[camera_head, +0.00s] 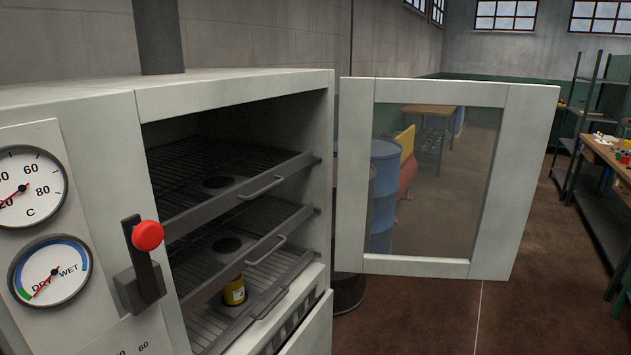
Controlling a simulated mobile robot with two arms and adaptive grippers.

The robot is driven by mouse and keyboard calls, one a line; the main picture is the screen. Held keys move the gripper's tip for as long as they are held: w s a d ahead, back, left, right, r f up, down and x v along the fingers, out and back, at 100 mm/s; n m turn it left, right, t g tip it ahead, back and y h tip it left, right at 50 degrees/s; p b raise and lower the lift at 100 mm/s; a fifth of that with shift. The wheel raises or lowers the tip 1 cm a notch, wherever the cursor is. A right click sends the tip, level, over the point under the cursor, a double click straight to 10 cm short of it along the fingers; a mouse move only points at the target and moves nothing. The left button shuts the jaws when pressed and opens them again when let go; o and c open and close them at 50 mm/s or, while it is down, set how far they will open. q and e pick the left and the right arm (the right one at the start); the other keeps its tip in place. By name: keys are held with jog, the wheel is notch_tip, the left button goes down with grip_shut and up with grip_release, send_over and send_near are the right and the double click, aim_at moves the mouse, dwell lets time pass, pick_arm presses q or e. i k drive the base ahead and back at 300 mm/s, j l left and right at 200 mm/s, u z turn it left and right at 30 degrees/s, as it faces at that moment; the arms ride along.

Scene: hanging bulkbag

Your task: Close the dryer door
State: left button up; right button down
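The dryer (232,85) is a pale grey cabinet on the left of the head view, with its front opening uncovered. Its door (487,180), a pale frame around a clear window, stands wide open and swung out to the right of the opening. Its hinge side is at the cabinet's right front edge. Inside are several dark wire racks (245,190) with handles, and a yellow can (234,291) on a lower rack. A lever with a red knob (147,235) is on the cabinet front, left of the opening. Neither of my grippers is in view.
Two round gauges (48,272) are on the dryer's left front. A blue drum (384,190) shows through the door window. A workbench (606,155) and metal shelving (585,110) stand at the far right. The brown floor (545,290) right of the door is clear.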

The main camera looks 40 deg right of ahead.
aim_at(527, 112)
jog(key=l+u, duration=0.1)
jog(key=l, duration=0.55)
jog(key=l+u, duration=0.15)
jog(key=l, duration=0.55)
jog(key=k+l+u, duration=0.1)
jog(key=l, duration=0.55)
jog(key=k+l+u, duration=0.15)
jog(key=l, duration=0.35)
jog(key=l+u, duration=0.15)
jog(key=l, duration=0.35)
jog(key=k+l+u, duration=0.15)
jog(key=l, duration=0.3)
jog(key=k+l+u, duration=0.2)
jog(key=l, duration=0.25)
jog(key=k+l+u, duration=0.15)
jog(key=l, duration=0.25)
jog(key=k+l+u, duration=0.15)
jog(key=l, duration=0.25)
jog(key=k+l+u, duration=0.15)
jog(key=k+l, duration=0.2)
